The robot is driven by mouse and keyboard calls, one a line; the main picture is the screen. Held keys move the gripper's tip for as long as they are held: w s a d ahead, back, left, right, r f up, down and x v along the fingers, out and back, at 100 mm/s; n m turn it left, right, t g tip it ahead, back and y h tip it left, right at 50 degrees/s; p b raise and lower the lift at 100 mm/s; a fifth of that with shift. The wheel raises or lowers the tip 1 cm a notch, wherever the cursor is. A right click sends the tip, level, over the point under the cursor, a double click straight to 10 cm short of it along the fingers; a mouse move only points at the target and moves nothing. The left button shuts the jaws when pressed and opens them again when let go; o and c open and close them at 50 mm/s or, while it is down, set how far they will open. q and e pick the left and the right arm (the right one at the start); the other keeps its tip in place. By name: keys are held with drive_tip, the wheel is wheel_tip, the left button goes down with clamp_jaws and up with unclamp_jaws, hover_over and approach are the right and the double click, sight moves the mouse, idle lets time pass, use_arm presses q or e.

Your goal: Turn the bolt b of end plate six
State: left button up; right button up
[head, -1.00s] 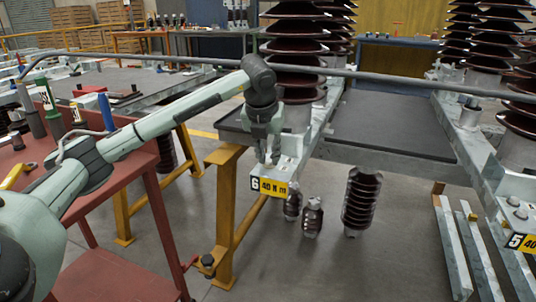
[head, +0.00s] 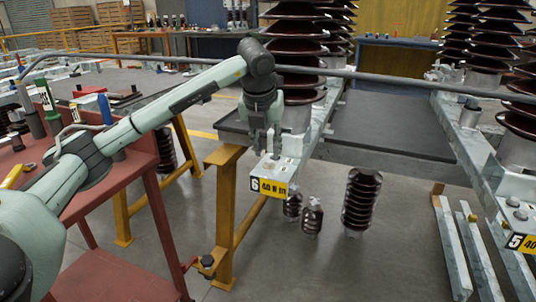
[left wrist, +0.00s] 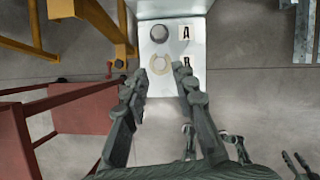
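End plate six (head: 283,172) is a pale metal plate at the end of a beam, with a yellow "6 40 N m" tag (head: 272,187) on its front. In the left wrist view the plate (left wrist: 172,88) carries a dark round bolt head (left wrist: 158,33) beside the letter A. A pale, ring-like bolt b (left wrist: 160,64) sits beside the letter B, which one finger partly covers. My left gripper (head: 262,151) is above the plate, pointing down. In the wrist view its two fingers (left wrist: 159,72) are apart, one on each side below bolt b, with nothing between them.
A yellow trestle (head: 228,215) stands left of the plate, and a red tool table (head: 120,165) is farther left. A grey rail (head: 400,78) crosses behind my arm. Brown insulators (head: 361,200) stand below on the floor. Plate five's tag (head: 522,242) is at the right.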

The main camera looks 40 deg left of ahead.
use_arm(q)
drive_tip(key=v, duration=0.9)
drive_tip(key=shift+f, duration=0.15)
